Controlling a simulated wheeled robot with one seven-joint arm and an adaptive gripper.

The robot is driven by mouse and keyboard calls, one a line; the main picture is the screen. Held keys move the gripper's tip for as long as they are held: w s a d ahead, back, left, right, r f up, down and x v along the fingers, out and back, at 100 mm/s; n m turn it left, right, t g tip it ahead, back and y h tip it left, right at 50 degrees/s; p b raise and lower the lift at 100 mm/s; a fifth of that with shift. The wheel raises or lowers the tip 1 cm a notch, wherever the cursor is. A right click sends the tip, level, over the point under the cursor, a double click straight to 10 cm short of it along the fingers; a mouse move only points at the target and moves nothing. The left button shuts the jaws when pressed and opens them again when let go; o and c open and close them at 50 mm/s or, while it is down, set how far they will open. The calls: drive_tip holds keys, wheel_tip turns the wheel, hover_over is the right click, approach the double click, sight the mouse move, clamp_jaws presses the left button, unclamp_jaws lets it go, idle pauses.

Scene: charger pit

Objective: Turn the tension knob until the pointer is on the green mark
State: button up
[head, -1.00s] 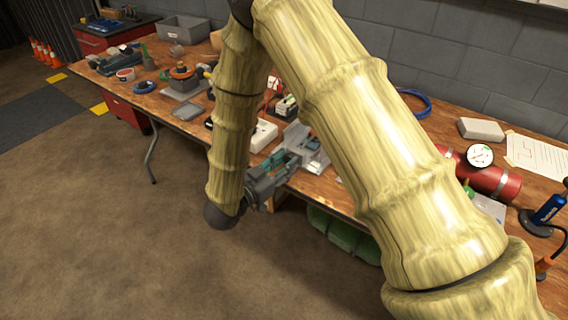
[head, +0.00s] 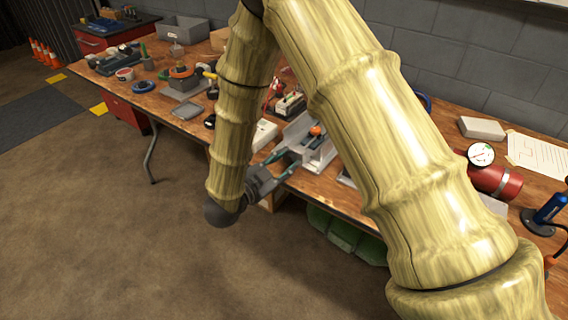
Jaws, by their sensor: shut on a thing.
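My gripper (head: 288,155) is at the front edge of the workbench, its two teal fingers spread some way apart against the near side of a grey metal fixture (head: 318,158). It is shut on a part there that I take to be the tension knob; the part itself is too small and covered to make out. A small orange-topped piece (head: 316,131) shows on the fixture just beyond the fingertips. I cannot make out the pointer or the green mark. My forearm hides part of the bench to the right of the fixture.
The wooden workbench (head: 190,132) carries a white box (head: 264,134), a grey tray (head: 187,111), a red cylinder (head: 496,181) with a dial gauge (head: 481,154), and a blue canister (head: 549,208). Green bins (head: 345,236) sit under the bench. The floor in front is clear.

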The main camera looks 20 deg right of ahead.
drive_tip(key=shift+m, duration=0.3)
drive_tip(key=o, duration=1)
drive_tip(key=shift+o, duration=0.2)
